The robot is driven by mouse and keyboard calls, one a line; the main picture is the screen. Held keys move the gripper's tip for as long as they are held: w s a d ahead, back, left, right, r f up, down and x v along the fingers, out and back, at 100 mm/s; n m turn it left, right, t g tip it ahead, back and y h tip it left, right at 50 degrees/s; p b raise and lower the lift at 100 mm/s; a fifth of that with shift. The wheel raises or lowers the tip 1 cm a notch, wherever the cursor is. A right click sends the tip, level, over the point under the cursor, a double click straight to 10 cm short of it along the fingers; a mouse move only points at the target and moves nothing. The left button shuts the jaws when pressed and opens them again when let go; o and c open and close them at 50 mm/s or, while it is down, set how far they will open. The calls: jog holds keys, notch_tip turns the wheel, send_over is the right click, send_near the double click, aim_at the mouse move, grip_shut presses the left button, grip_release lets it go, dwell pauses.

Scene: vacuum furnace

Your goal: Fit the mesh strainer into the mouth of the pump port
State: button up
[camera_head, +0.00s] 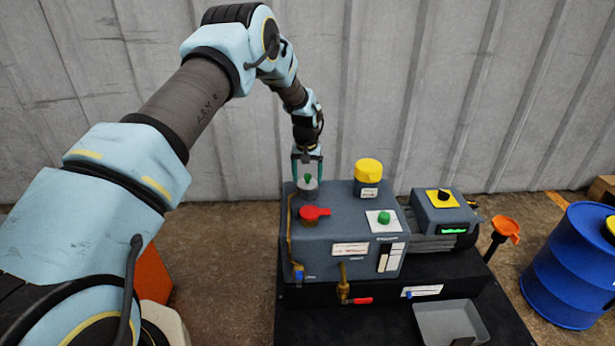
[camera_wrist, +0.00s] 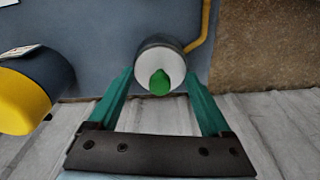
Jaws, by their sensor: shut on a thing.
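My gripper (camera_head: 308,174) points down at the back left corner of the grey pump housing (camera_head: 345,228). Its two teal fingers are apart, one on each side of a pale round piece with a green knob, which I take to be the mesh strainer (camera_head: 308,180). In the wrist view, the strainer (camera_wrist: 174,67) lies between the fingertips (camera_wrist: 160,76), and the gripper is shut on it. The dark, round pump port (camera_wrist: 154,40) shows around the strainer's far edge. I cannot tell how deep the strainer sits in it; the mesh is not visible.
A yellow cap (camera_head: 368,169) stands right of the gripper on the housing, and a red handle (camera_head: 314,212) in front. A brass pipe (camera_head: 290,225) runs down the left edge. A grey tray (camera_head: 450,322) and blue drum (camera_head: 568,265) are to the right. A corrugated wall stands close behind.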

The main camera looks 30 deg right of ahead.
jog(key=o, duration=1.2)
jog(key=shift+c, duration=0.2)
notch_tip(320, 180, up, 11)
jog(key=s, duration=0.1)
jog(key=shift+a+f+p, duration=0.2)
jog(key=shift+a+p, duration=0.15)
jog(key=shift+a, duration=0.05)
